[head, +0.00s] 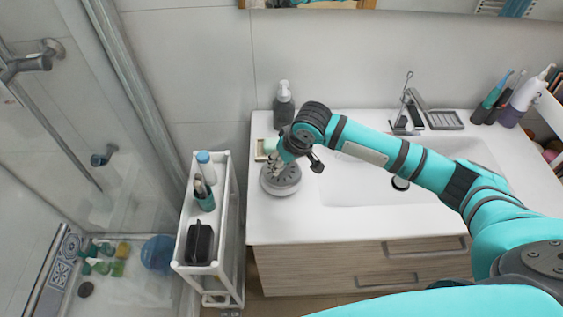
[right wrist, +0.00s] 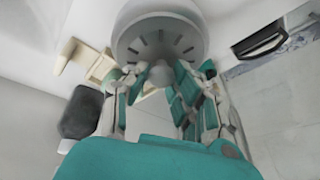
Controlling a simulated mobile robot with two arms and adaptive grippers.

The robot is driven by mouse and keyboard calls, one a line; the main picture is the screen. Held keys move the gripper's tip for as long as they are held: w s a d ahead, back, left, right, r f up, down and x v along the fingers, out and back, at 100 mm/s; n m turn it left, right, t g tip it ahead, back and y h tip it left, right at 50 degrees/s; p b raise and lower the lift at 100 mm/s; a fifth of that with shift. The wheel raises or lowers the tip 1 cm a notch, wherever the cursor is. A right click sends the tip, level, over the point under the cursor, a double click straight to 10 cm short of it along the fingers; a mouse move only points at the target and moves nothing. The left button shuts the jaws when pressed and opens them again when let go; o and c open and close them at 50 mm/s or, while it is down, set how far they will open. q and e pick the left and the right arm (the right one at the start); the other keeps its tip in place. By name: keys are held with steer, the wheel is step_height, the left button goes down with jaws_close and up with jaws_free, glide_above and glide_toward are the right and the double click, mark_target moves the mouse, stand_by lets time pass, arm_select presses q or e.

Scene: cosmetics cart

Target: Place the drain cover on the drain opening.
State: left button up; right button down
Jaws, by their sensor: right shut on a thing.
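My right gripper (head: 284,162) is over the left end of the white counter. It is shut on the central knob of a round grey slotted piece, which I take as the drain cover (head: 281,180). In the right wrist view, the cover (right wrist: 141,42) shows dark radial slots, and my gripper's fingers (right wrist: 160,78) stand either side of its knob. I cannot tell whether it touches the counter. A dark round spot (head: 86,289) lies on the shower floor and a dark round piece (head: 400,183) is in the sink; I cannot tell which is the drain opening. My left gripper is out of view.
A soap dispenser (head: 284,105) stands behind the cover, with a small beige dish (head: 260,149) beside it. A white cart (head: 222,240) with bottles and a black case stands between counter and shower. Several small items and a blue bowl (head: 158,252) lie on the shower floor.

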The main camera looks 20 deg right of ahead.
steer(key=shift+f, duration=0.75)
steer(key=c, duration=1.3)
jaws_free()
steer(key=shift+f, duration=0.1)
steer(key=shift+o, duration=1)
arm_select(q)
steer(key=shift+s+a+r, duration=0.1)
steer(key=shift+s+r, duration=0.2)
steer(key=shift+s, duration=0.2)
